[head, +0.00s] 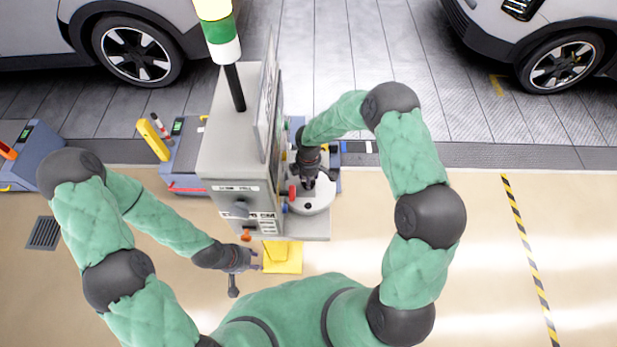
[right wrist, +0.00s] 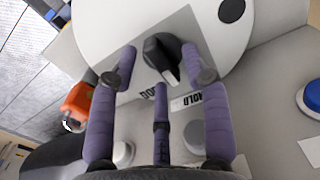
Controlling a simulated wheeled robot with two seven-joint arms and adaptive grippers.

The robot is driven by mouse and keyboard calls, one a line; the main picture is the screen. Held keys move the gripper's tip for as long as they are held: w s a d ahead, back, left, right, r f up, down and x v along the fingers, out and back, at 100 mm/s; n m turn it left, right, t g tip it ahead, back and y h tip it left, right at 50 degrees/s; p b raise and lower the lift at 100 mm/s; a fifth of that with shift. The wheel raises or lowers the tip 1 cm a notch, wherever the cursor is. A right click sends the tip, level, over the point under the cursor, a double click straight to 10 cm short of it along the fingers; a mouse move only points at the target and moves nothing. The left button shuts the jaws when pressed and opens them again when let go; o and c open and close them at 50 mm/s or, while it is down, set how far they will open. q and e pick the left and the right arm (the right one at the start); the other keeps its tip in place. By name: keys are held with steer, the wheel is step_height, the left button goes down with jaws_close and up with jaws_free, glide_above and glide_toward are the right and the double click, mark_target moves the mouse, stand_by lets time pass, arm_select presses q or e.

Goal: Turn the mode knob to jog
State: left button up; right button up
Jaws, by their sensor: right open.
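The black mode knob (right wrist: 162,55) sits on a grey plate on the machine's panel in the right wrist view. Its ridge slants toward the lower right of the picture, roughly between the partly covered jog label (right wrist: 153,92) and the hold label (right wrist: 193,100). My right gripper (right wrist: 160,62) is open, with its purple fingertips on either side of the knob; I cannot tell whether they touch it. In the head view my right gripper (head: 309,178) is over the machine (head: 232,150). My left gripper (head: 256,262) is low beside the yellow block (head: 283,257), and its jaw state is unclear.
The panel has a grey round button (right wrist: 195,136), a blue button (right wrist: 313,92) and an orange part (right wrist: 75,106) near the right gripper. A signal tower (head: 220,35) rises from the machine. Cars stand behind. The floor at right is clear.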

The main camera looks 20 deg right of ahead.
steer(key=shift+f, duration=0.25)
jaws_close()
